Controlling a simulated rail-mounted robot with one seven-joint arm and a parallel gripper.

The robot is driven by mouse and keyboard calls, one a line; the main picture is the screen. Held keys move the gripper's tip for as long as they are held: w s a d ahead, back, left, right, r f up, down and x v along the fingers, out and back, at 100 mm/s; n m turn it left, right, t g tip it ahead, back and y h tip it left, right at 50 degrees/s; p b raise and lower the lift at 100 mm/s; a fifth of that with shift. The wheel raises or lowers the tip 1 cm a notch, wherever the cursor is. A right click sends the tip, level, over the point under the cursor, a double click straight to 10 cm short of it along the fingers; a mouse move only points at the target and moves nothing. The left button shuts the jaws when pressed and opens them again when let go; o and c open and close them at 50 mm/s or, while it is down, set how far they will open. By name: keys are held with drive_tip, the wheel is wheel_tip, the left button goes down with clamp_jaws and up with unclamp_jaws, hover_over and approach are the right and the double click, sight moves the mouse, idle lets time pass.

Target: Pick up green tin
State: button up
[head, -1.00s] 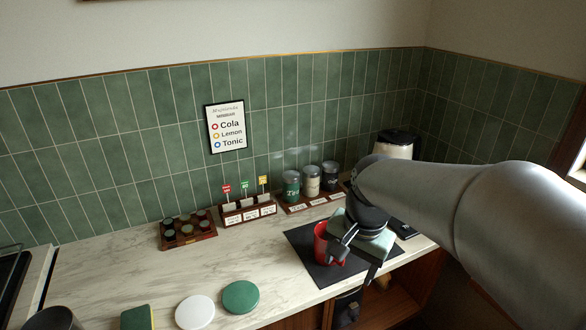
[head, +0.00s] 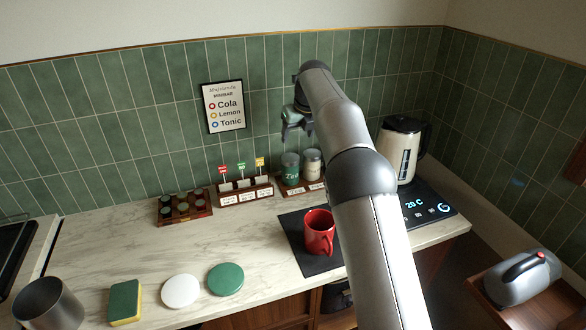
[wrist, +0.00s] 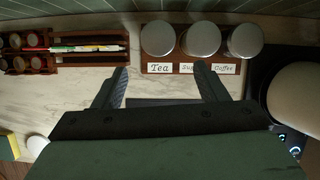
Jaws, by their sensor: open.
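The green tin (head: 290,168), lettered in white, stands upright at the left end of a wooden rack against the tiled wall. In the wrist view its round grey lid (wrist: 158,38) shows behind a "Tea" label, roughly centred between my fingers and beyond their tips. My gripper (head: 298,131) is open and empty, raised above the tin and apart from it. Its two spread fingers (wrist: 160,70) show in the wrist view. A pale tin (head: 312,163) stands just right of the green tin. A third lid (wrist: 245,39) shows behind the "Coffee" label; my arm hides that tin in the head view.
A red mug (head: 319,232) stands on a black mat (head: 296,246) in front of the rack. A kettle (head: 400,150) is to the right. A holder with small signs (head: 245,191) is close left of the tins. The counter's left middle is clear.

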sight(291, 160)
drive_tip(key=p+x, duration=0.1)
drive_tip(key=x, duration=0.8)
drive_tip(key=shift+f+p, duration=0.25)
drive_tip(key=shift+p, duration=0.05)
drive_tip(key=shift+a+f+p, duration=0.2)
drive_tip(key=shift+f+p, duration=0.2)
drive_tip(key=shift+f, duration=0.4)
drive_tip(key=shift+a+f+p, duration=0.2)
drive_tip(key=shift+f+p, duration=0.2)
drive_tip(key=shift+f, duration=0.35)
drive_tip(key=x, duration=0.3)
drive_tip(key=shift+w, duration=0.4)
drive_tip(key=shift+s+d+r, duration=0.1)
drive_tip(key=shift+s+r, duration=0.2)
drive_tip(key=shift+r, duration=0.05)
drive_tip(key=shift+w+f, duration=0.15)
drive_tip(key=c, duration=0.9)
